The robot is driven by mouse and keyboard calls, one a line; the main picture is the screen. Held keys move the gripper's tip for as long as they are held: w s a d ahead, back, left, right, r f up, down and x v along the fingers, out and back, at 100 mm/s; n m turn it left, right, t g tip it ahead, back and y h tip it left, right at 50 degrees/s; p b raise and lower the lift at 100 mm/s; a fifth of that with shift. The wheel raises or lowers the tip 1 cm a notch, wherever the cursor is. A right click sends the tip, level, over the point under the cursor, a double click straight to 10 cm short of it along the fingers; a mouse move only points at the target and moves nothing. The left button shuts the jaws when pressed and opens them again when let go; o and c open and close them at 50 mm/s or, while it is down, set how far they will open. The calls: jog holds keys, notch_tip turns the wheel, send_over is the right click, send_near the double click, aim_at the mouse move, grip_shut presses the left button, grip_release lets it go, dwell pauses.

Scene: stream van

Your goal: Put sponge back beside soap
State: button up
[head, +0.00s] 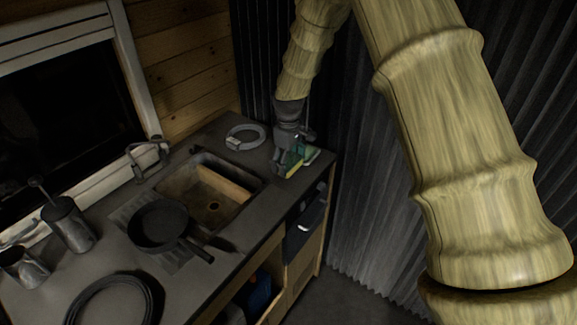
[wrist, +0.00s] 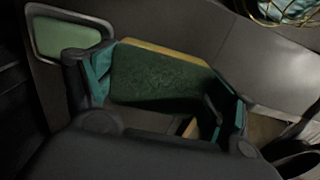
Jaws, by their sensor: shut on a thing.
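The sponge (wrist: 160,78), green with a yellow layer, sits between the two fingers of my gripper (head: 286,164). In the head view the sponge (head: 292,163) is low over the counter's right end, near the sink. I cannot tell whether it touches the counter. A pale green block, which looks like the soap (head: 311,154), lies just right of the gripper. In the wrist view the soap (wrist: 68,39) shows in a grey-rimmed dish at upper left, a short gap from the sponge. My gripper is shut on the sponge, and its body hides the near part of the view.
The sink (head: 208,195) lies left of the gripper, with a black pan (head: 160,225) beside it. A coiled grey hose (head: 244,137) lies behind. A corrugated wall (head: 375,190) stands close on the right. The counter's front edge is near.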

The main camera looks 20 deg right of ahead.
aim_at(289, 160)
jog(key=shift+f+p, duration=0.6)
jog(key=shift+f, duration=0.8)
jog(key=shift+f, duration=0.1)
jog(key=o, duration=0.9)
jog(key=shift+r+b, duration=2.15)
jog(key=shift+r, duration=4)
